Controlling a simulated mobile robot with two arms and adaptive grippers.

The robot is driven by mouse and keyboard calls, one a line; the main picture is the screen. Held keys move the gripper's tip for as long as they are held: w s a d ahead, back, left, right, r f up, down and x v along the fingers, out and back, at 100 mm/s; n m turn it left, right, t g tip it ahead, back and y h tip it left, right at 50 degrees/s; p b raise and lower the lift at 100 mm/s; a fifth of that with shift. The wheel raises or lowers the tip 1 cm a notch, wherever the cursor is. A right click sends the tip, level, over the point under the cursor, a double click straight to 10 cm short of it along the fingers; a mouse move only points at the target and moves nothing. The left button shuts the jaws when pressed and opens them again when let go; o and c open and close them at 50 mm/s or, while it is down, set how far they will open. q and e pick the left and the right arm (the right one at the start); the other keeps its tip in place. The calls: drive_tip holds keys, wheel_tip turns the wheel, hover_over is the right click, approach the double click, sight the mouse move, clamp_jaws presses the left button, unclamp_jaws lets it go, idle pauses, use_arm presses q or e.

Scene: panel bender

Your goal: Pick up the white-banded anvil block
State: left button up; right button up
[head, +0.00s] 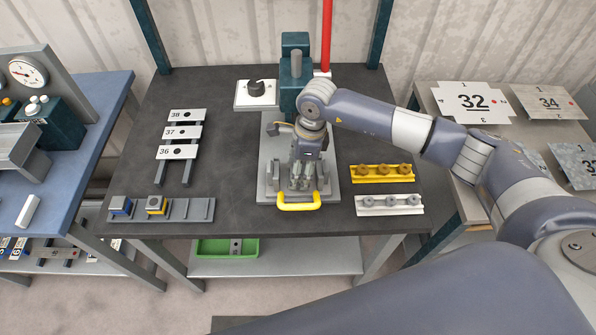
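I cannot make out the white-banded anvil block in the head view. A rack (190,211) at the table's front left holds a blue-banded block (120,206) and a yellow-banded block (157,205); its slots to the right are empty. My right gripper (302,184) points down over the grey bed (268,150) of the bending machine, just behind its yellow handle (299,206). The gripper covers the middle of the bed, so what lies between or under its fingers is hidden. Whether it is open or shut is unclear. My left gripper is out of view.
The machine's green column (296,75) stands behind my gripper. A yellow rail (383,173) and a white rail (389,205) with knobs lie to the right. Plates numbered 36 to 38 (181,133) stand at left. The dark tabletop (228,165) between these is clear.

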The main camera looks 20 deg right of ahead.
drive_tip(key=shift+c, duration=1.4)
clamp_jaws()
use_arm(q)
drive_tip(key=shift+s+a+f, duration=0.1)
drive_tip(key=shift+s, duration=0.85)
